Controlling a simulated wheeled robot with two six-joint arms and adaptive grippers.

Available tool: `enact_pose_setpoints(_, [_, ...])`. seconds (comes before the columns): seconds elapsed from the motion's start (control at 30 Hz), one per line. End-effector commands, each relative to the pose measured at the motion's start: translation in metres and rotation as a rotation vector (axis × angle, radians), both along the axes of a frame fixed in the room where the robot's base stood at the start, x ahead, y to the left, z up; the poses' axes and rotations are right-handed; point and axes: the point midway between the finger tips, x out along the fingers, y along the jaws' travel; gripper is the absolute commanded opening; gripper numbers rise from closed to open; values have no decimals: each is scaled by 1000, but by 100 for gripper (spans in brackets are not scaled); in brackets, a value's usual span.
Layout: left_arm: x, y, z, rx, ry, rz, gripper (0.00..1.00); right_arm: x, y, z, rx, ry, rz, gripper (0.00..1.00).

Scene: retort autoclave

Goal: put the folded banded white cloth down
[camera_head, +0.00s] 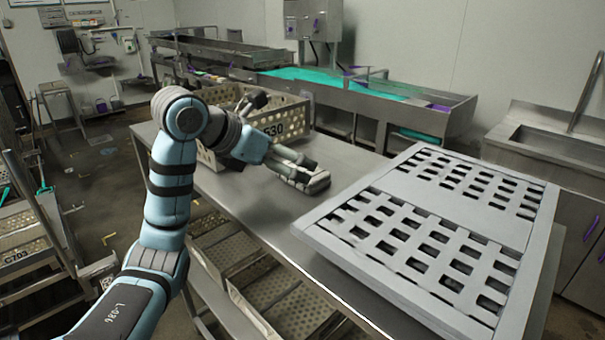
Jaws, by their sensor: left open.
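My left gripper (305,173) is low over the steel table (220,185), to the right of the crate marked 630. Its fingers are open. A small pale, banded bundle (318,184), which looks like the folded white cloth, lies at the fingertips on the table top. The fingers partly hide it, and I cannot tell whether they touch it. My right gripper is not in view.
The perforated crate (283,122) stands on the table behind my left gripper. A large grey slotted rack (330,243) covers the table's right part. Perforated crates (290,290) sit on a shelf below. Bare table lies between gripper and rack.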

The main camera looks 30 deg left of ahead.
Motion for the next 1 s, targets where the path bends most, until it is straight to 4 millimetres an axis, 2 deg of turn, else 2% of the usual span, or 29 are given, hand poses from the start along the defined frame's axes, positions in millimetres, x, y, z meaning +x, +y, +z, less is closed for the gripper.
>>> enact_pose_setpoints(0.3, [37, -17, -33, -2, 3, -3, 100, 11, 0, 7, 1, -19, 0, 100])
enact_pose_setpoints(0.53, [42, -18, -37, 1, 0, -1, 100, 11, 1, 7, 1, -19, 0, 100])
enact_pose_setpoints(0.57, [42, -18, -37, 1, 0, -1, 98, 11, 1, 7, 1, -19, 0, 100])
enact_pose_setpoints(0.77, [42, -18, -37, 0, 0, -1, 68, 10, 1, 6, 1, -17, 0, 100])
enact_pose_setpoints(1.0, [42, -18, -37, 1, 1, -1, 68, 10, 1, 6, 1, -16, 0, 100])
